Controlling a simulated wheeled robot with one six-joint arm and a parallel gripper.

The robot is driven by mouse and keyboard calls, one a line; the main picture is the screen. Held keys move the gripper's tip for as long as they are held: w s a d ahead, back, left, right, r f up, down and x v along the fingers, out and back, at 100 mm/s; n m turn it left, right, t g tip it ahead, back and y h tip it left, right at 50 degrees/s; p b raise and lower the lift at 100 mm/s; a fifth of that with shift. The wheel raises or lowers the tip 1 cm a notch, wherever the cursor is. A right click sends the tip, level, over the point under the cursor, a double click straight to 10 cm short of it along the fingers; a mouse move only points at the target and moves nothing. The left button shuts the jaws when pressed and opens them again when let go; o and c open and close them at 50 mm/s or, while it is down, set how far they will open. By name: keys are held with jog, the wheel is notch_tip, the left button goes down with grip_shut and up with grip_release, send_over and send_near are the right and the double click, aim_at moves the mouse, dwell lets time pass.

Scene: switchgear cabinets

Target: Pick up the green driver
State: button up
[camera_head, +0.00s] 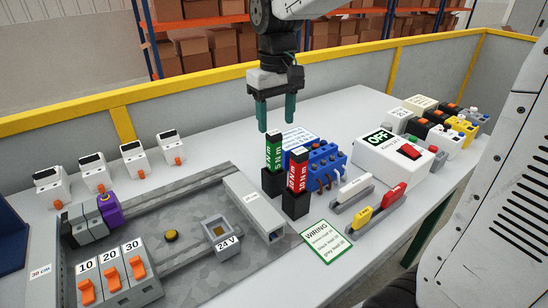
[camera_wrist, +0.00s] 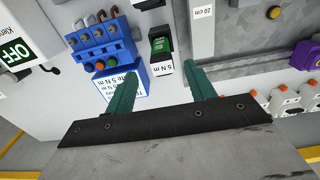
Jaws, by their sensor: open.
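The green driver (camera_head: 274,151) stands upright in a black holder (camera_head: 272,183) on the table and carries a 5 N m label. In the wrist view the green driver (camera_wrist: 160,44) shows between and beyond the fingers, seen from above. My gripper (camera_head: 276,116) is open and empty, pointing down above the driver with a small gap. Its two teal fingers also show in the wrist view (camera_wrist: 160,76). A red driver (camera_head: 297,172), labelled 30 N m, stands in its own black holder just right of the green one.
A blue terminal block (camera_head: 326,160) is close behind and right of the drivers. A grey duct (camera_head: 254,207) lies close on the left. A WIRING card (camera_head: 326,241) lies in front.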

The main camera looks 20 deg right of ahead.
aim_at(274, 134)
jog(key=f, duration=0.7)
jog(key=shift+w+a+f, duration=0.15)
jog(key=shift+w+f, duration=0.1)
jog(key=shift+f, duration=0.15)
grip_shut()
